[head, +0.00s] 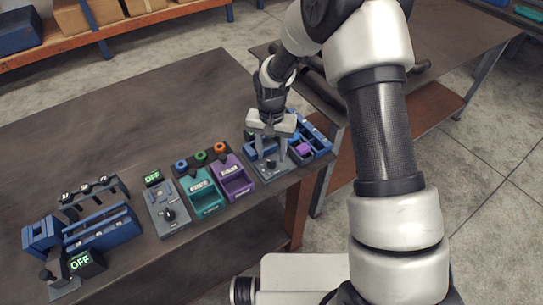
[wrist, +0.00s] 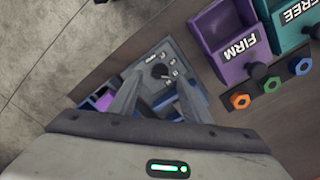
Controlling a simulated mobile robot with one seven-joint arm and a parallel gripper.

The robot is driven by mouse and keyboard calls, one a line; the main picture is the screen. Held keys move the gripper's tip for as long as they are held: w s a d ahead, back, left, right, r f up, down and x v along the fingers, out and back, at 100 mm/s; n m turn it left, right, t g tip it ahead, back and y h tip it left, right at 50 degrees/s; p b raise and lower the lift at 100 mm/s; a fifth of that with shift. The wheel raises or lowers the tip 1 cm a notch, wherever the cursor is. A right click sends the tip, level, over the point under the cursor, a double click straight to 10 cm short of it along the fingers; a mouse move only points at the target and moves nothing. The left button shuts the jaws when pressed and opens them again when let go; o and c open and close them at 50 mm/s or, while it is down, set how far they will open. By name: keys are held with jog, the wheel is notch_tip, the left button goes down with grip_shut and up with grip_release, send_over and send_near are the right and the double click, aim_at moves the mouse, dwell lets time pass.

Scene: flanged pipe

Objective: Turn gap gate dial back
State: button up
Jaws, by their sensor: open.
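My gripper (head: 271,158) points down over this panel. In the wrist view my gripper (wrist: 159,80) is open, with one finger on each side of the dial in the picture. I cannot tell whether the fingers touch the dial. In the head view my gripper mostly hides the dial. The labels are too small to read.
Left of the panel stand a purple bin (head: 234,180) marked FIRM in the wrist view, a teal bin (head: 204,195), and another grey dial panel (head: 166,212) with an OFF display (head: 153,177). A blue tray (head: 318,138) stands close right. The table's back is clear.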

aim_at(271, 164)
jog(key=shift+f, duration=1.3)
jog(key=c, duration=1)
jog(key=shift+c, duration=0.2)
jog(key=shift+n+b, duration=0.3)
jog(key=shift+n, duration=0.1)
jog(key=n+b, duration=0.2)
jog(key=n, duration=0.1)
jog(key=shift+n, duration=0.3)
jog(key=n+b, duration=0.1)
jog(key=n, duration=0.4)
jog(key=shift+n, duration=0.3)
